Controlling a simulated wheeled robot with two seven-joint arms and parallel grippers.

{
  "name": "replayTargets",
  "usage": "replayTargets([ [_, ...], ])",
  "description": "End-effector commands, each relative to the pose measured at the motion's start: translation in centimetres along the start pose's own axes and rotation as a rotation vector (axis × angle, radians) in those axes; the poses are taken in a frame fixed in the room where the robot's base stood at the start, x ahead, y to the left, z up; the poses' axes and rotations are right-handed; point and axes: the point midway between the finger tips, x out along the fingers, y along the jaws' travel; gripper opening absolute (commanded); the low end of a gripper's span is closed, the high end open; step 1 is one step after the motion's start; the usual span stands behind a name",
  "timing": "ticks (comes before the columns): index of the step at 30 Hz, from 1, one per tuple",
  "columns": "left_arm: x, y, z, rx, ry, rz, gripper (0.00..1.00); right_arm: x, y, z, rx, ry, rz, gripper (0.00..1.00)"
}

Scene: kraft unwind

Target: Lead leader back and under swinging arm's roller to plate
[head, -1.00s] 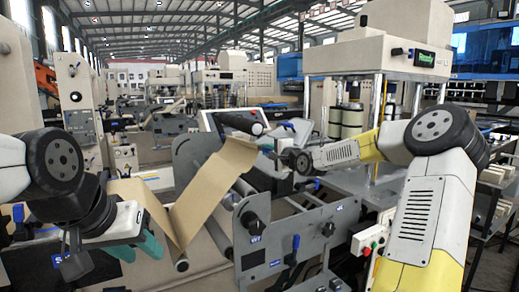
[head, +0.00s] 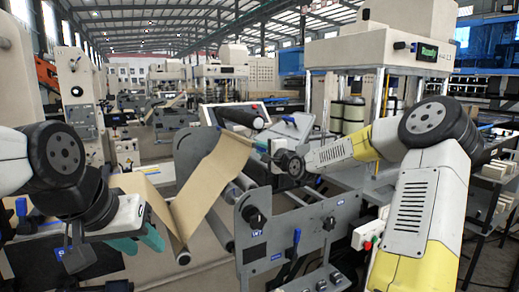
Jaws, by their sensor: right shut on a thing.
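The brown kraft leader (head: 211,192) hangs in a V: one run comes from the left, dips to a grey roller (head: 183,258) at the bottom, and the other rises right to a top end near my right gripper. Its path around the roller is partly hidden. My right gripper (head: 268,153) is shut at the leader's upper right end; its fingertips are small and hard to make out. My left gripper (head: 139,241), with teal fingers, is left of the V's bottom, fingers apart and nothing seen between them. I cannot tell which surface is the plate.
A grey machine side panel (head: 288,235) with knobs and levers stands below my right forearm. Another roller (head: 220,230) lies right of the leader. A tilted screen (head: 238,115) stands behind it. A cream press (head: 385,52) rises at the back right.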

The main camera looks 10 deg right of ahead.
Motion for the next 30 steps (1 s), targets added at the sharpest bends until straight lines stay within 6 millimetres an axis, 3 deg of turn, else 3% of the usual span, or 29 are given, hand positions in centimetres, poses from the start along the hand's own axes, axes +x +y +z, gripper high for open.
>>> replayTargets([
  [30,0.0,0.0,0.0,0.0,0.0,0.0,0.38,0.1,0.0,11.4,-0.001,-0.003,-0.001,0.0],
])
